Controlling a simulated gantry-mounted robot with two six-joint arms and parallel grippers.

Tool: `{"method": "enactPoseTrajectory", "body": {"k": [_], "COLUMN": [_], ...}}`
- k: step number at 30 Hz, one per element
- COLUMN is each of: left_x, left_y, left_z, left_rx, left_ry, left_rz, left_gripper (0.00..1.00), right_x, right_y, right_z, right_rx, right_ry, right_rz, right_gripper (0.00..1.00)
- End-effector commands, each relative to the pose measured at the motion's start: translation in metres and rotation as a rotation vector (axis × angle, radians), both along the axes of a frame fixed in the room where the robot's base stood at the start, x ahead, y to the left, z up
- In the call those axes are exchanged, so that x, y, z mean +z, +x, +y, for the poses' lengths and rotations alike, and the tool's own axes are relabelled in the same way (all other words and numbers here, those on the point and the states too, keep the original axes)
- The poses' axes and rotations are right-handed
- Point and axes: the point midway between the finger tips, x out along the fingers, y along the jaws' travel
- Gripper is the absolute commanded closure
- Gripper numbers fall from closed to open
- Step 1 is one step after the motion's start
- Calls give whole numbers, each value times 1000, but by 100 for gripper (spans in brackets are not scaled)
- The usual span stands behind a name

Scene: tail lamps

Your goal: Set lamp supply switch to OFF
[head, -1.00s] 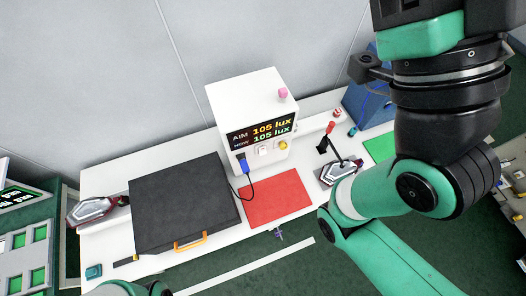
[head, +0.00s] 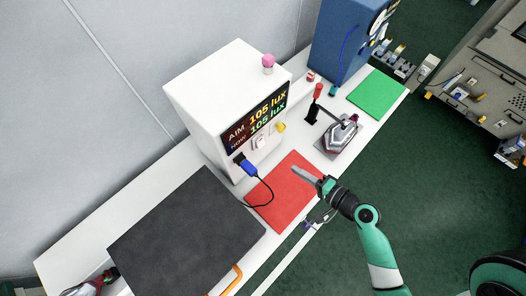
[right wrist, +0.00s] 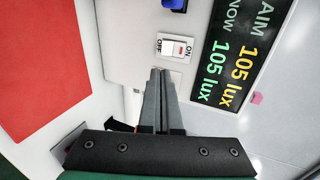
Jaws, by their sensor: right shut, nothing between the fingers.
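The lamp supply is a white box (head: 200,95) whose display reads AIM 105 lux and NOW 105 lux. Its small white rocker switch (head: 259,142) is on the front, below the display. In the right wrist view the switch (right wrist: 177,48) has OFF at its left and ON at its right, with a small red mark towards ON. I cannot tell surely which side is pressed in. My right gripper (head: 296,170) is shut and empty, in front of the box; its fingertips (right wrist: 160,72) appear just below the switch, seemingly apart from it. My left gripper is out of view.
A blue plug (head: 246,167) with a black cable and a yellow knob (head: 281,127) flank the switch. A red mat (head: 283,205) lies before the box. A dark case (head: 185,235), a clamped lamp (head: 339,135) and a green mat (head: 377,94) share the bench.

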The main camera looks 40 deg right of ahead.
Motion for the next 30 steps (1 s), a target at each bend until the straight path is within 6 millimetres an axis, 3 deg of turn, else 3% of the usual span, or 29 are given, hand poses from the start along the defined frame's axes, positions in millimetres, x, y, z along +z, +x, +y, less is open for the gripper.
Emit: {"method": "enactPoseTrajectory", "body": {"k": [8, 24, 30], "left_x": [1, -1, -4], "left_y": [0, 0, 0], "left_z": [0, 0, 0], "left_rx": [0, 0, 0], "left_ry": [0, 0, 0], "left_rz": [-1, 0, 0], "left_gripper": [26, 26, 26], "right_x": [-2, -39, -47], "right_y": [10, 111, 130], "right_z": [-4, -4, -4], "right_rx": [-6, -5, -7], "right_ry": [-7, -8, -8], "right_rz": [-3, -5, -4], "right_gripper": [100, 100, 100]}}
